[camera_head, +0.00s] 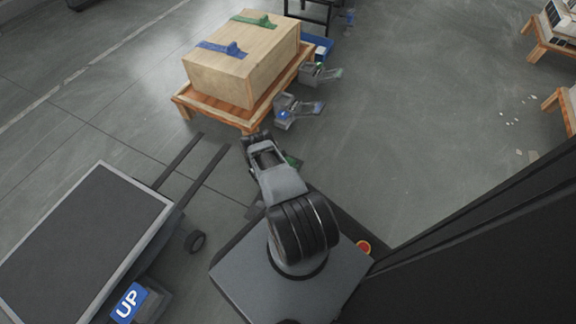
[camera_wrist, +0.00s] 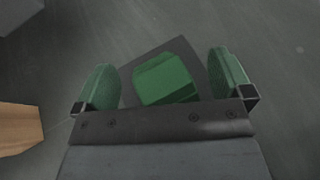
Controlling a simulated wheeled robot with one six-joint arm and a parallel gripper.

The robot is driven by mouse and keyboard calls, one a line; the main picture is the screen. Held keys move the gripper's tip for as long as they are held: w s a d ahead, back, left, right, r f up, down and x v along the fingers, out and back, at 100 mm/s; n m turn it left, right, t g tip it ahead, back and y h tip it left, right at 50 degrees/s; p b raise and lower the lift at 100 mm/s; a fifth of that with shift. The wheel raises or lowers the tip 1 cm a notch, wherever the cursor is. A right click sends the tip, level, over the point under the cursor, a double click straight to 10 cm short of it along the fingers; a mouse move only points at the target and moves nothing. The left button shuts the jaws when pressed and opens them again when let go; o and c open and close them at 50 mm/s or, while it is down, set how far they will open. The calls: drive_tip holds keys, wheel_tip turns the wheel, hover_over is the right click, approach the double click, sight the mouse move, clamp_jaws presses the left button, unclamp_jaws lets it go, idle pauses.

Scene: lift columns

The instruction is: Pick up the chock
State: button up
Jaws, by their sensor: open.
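A green block on a dark flat plate, which looks like the chock (camera_wrist: 166,80), lies on the floor in the wrist view. My gripper (camera_wrist: 165,84) is open, with one green finger pad on the left and one on the right of the block. Gaps show between the pads and the block. The front edge of my gripper hides the near part of the block. In the head view a small green piece (camera_head: 293,160) shows beside my arm, partly hidden by it.
A wooden crate (camera_head: 225,78) with a blue and a green fitting on top stands on a low wooden table (camera_head: 190,104). Two grey devices with flat plates (camera_head: 285,110) (camera_head: 312,72) are by the table's right side. A wooden edge (camera_wrist: 18,128) shows left in the wrist view.

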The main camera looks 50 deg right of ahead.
drive_tip(key=shift+c, duration=0.3)
drive_tip(key=c, duration=1.1)
drive_tip(key=shift+o, duration=0.2)
drive_tip(key=shift+r, duration=0.1)
